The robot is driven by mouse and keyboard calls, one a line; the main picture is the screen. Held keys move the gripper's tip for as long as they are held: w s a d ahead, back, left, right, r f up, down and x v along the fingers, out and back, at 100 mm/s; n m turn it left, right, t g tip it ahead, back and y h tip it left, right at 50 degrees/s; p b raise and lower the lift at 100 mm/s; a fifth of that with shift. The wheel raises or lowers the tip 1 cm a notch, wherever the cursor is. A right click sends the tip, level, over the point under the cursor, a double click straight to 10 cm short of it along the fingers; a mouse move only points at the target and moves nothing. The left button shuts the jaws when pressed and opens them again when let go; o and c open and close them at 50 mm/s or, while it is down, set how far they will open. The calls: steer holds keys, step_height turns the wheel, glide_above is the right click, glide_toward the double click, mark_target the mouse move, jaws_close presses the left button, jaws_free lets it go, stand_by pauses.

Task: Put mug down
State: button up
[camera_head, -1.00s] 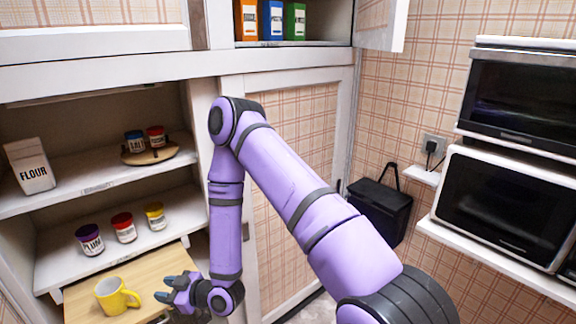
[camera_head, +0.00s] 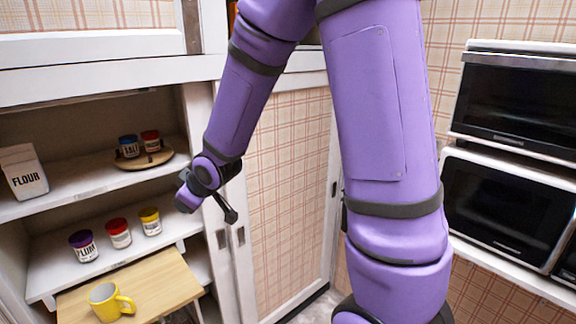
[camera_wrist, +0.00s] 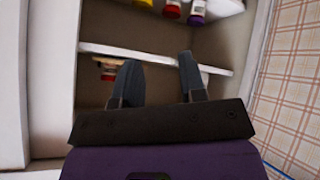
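A yellow mug (camera_head: 108,301) stands upright on a light wooden pull-out board (camera_head: 165,283) at the lower left, its handle toward the right. My gripper (camera_wrist: 159,78) is up and to the right of the mug, well apart from it, in front of the cabinet's middle upright. In the wrist view its two dark fingers are spread apart with nothing between them. In the head view the fingers (camera_head: 229,209) are small and partly hidden by the wrist.
Behind the board, a shelf holds a plum jar (camera_head: 83,246), a red-lidded jar (camera_head: 119,233) and a yellow-lidded jar (camera_head: 150,221). A flour bag (camera_head: 24,172) and a round wooden stand (camera_head: 146,158) with jars are above. Microwaves (camera_head: 508,205) stand at the right.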

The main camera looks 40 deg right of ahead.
steer(key=s+d+r+m+g+h, duration=0.2)
steer(key=s+d+r+m, duration=0.25)
steer(key=s+r, duration=0.8)
steer(key=s+d+r+m+g, duration=0.1)
steer(key=s+r, duration=0.3)
steer(key=s, duration=1.2)
steer(key=shift+s+d+m+g, duration=0.2)
steer(key=shift+s+m+g, duration=0.2)
steer(key=shift+m, duration=0.35)
